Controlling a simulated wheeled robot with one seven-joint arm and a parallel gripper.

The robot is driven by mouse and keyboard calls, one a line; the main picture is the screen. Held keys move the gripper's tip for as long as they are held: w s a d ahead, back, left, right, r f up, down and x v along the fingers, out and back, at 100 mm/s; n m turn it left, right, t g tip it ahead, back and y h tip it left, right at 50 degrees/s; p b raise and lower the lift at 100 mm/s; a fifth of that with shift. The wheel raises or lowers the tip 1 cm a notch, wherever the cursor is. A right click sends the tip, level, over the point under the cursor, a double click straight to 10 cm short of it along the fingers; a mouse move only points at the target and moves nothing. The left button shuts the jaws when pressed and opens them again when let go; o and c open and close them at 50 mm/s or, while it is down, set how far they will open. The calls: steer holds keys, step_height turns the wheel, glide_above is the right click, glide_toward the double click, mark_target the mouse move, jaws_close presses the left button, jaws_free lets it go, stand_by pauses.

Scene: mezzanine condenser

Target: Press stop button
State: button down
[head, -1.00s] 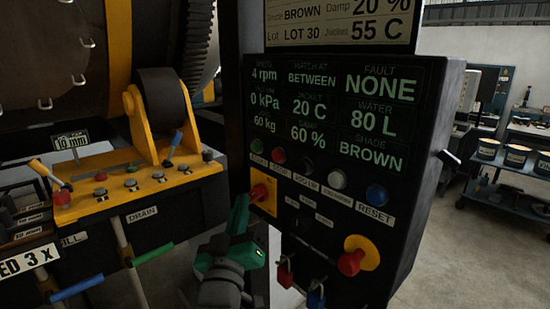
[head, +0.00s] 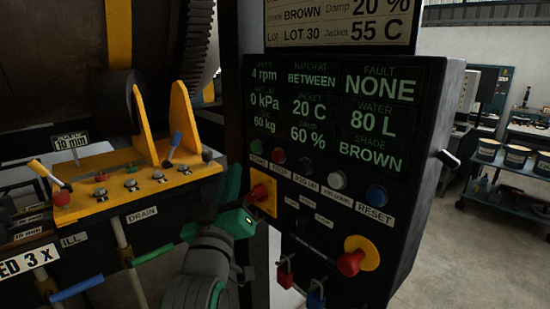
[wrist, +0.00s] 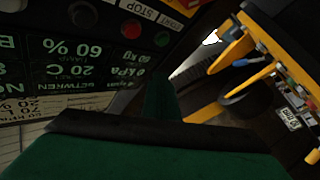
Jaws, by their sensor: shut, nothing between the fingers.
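The red stop button (head: 278,156) is in the upper button row of the dark control panel. A green button (head: 256,147) sits just left of it. In the wrist view the red button (wrist: 131,28) shows upside down beside its STOP label (wrist: 149,12), with the green button (wrist: 161,39) to its right. My gripper (head: 233,182) has green fingers, shut and empty, pointing up at the panel's left edge. They are below and left of the green and red buttons, with no visible contact. In the wrist view the green fingers (wrist: 160,95) fill the bottom middle.
A red knob on a yellow plate (head: 264,195) sits right beside my fingers. A red knob on a yellow disc (head: 352,262), padlocks (head: 286,272) and a blue reset button (head: 376,195) are lower or farther right. A yellow lever console (head: 130,190) stands left under the large drum.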

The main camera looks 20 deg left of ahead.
mark_target(277, 157)
steer(key=w+d, duration=0.4)
steer(key=w, duration=0.3)
steer(key=shift+d, duration=0.1)
stand_by(0.8)
steer(key=shift+w, duration=0.1)
stand_by(1.2)
steer(key=shift+w+d, duration=0.2)
steer(key=shift+w, duration=0.05)
steer(key=shift+w+d, duration=0.2)
steer(key=shift+w, duration=0.2)
stand_by(0.9)
steer(key=shift+s+a, duration=0.1)
steer(key=shift+s, duration=0.05)
steer(key=shift+s+a, duration=0.3)
steer(key=shift+s, duration=0.3)
steer(key=shift+s, duration=0.1)
